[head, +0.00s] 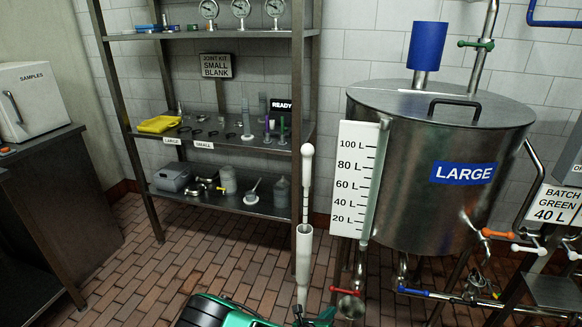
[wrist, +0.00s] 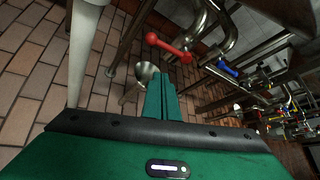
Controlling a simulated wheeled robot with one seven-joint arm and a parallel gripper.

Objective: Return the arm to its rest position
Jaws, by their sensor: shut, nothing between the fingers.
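My gripper (wrist: 161,97) shows in the wrist view with its green fingers together and nothing between them. Its green and black housing fills the bottom of that view. Green parts of my arm show at the bottom edge of the head view, and the fingertips cannot be made out clearly there. Beyond the fingers in the wrist view are a steel funnel (wrist: 147,72) and a red-handled valve (wrist: 168,47). The fingers overlap the funnel in the picture, but I cannot tell the gap. The red valve handle (head: 345,291) also shows low under the tank in the head view.
A large steel tank (head: 425,150) with a level scale (head: 354,180) stands at the right. An upright white rod (head: 305,200) rises close to my arm. A shelf rack (head: 230,145) stands behind, and a dark cabinet (head: 60,200) at the left. The brick floor (head: 140,275) between is clear.

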